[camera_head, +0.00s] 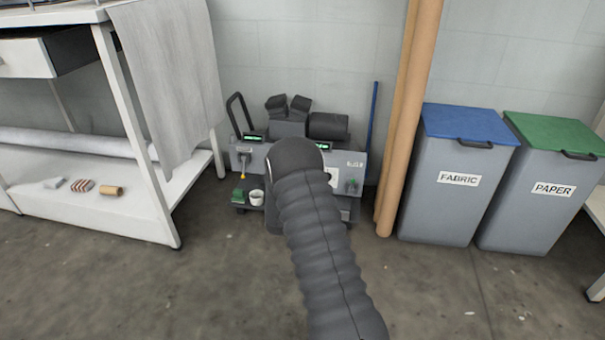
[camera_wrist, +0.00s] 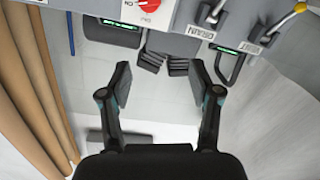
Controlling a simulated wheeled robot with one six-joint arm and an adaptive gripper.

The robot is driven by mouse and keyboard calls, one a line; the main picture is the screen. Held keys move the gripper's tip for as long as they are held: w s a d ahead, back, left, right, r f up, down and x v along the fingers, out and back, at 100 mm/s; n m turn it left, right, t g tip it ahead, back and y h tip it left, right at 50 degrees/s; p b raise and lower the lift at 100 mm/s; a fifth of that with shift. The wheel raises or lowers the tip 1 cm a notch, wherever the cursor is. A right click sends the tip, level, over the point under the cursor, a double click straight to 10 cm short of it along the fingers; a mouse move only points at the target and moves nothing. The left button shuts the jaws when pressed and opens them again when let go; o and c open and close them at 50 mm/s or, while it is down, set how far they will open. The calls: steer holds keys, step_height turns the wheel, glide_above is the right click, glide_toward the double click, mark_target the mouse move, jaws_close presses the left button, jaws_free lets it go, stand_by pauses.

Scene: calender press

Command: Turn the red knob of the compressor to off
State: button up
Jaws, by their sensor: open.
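The compressor (camera_head: 348,160) is a low grey machine against the wall, with dark parts on top. My arm hides the middle of its front in the head view. In the wrist view, which sees the scene upside down, the red knob (camera_wrist: 151,5) sits on a white plate on the grey panel (camera_wrist: 182,12). The top edge cuts the knob off, and I cannot tell its setting. My gripper (camera_wrist: 160,82) is open and empty, its fingers wide apart. The knob lies beyond the fingertips, apart from them. The gripper's fingers are hidden in the head view.
A drain lever (camera_wrist: 214,14) and a yellow-tipped lever (camera_wrist: 290,14) are beside the knob. Brown rolls (camera_head: 408,120) stand right of the compressor, then a fabric bin (camera_head: 450,195) and a paper bin (camera_head: 540,205). A white table (camera_head: 150,190) stands left. The floor in front is clear.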

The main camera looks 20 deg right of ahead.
step_height(320, 180, down, 4)
steer(key=d+f+h, duration=0.1)
steer(key=d, duration=0.1)
steer(key=b+x, duration=0.1)
steer(key=x, duration=1.1)
steer(key=shift+w+d+r+b, duration=0.25)
steer(key=shift+d+r+b, duration=0.05)
steer(key=shift+r, duration=0.15)
steer(key=c, duration=1.1)
steer(key=shift+c, duration=0.2)
